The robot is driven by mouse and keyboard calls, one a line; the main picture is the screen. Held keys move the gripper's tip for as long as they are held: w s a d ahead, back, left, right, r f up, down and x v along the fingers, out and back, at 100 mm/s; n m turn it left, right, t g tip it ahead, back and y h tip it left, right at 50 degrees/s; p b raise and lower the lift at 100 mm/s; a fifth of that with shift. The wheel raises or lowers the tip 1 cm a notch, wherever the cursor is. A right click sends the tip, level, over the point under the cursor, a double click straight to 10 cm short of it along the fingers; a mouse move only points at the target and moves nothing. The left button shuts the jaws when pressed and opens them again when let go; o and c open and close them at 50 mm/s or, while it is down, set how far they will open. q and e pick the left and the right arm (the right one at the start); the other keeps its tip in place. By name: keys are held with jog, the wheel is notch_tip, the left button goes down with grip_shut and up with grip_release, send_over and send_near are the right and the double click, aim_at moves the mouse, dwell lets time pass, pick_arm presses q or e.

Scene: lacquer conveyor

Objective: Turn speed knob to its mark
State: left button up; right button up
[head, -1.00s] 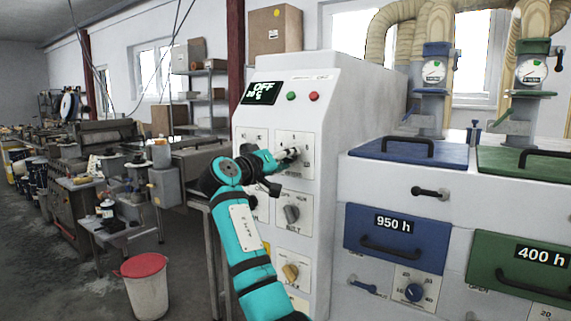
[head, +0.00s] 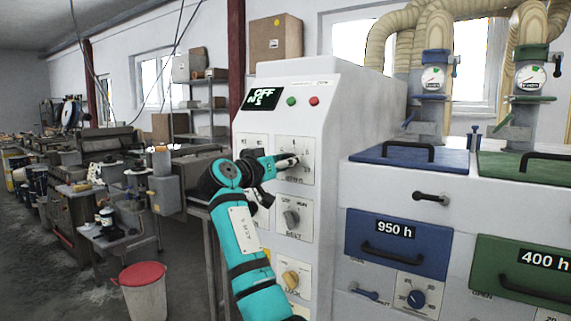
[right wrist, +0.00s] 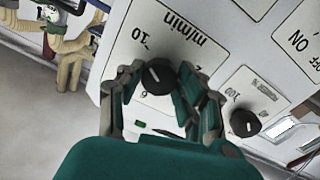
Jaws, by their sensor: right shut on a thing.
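The speed knob (right wrist: 157,77) is a round black knob with a white pointer line, on a white plate lettered "m/min" with a "10" beside it. In the right wrist view it sits between the fingers of my right gripper (right wrist: 160,88), which is shut on it. The wrist view is tilted and the lettering is upside down; I cannot tell which mark the pointer meets. In the head view my right gripper (head: 287,161) reaches the upper right plate of the white control cabinet (head: 323,155) and mostly hides the knob. My left gripper is not in view.
A second black knob (right wrist: 244,123) is close beside the gripper in the wrist view. Below the gripper are a grey knob (head: 291,216) and a yellow knob (head: 290,280). Blue (head: 396,240) and green drawers stand right; a red-lidded bucket (head: 143,290) is left.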

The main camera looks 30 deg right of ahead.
jog(key=o, duration=1.1)
jog(key=shift+o, duration=0.2)
jog(key=v, duration=1.2)
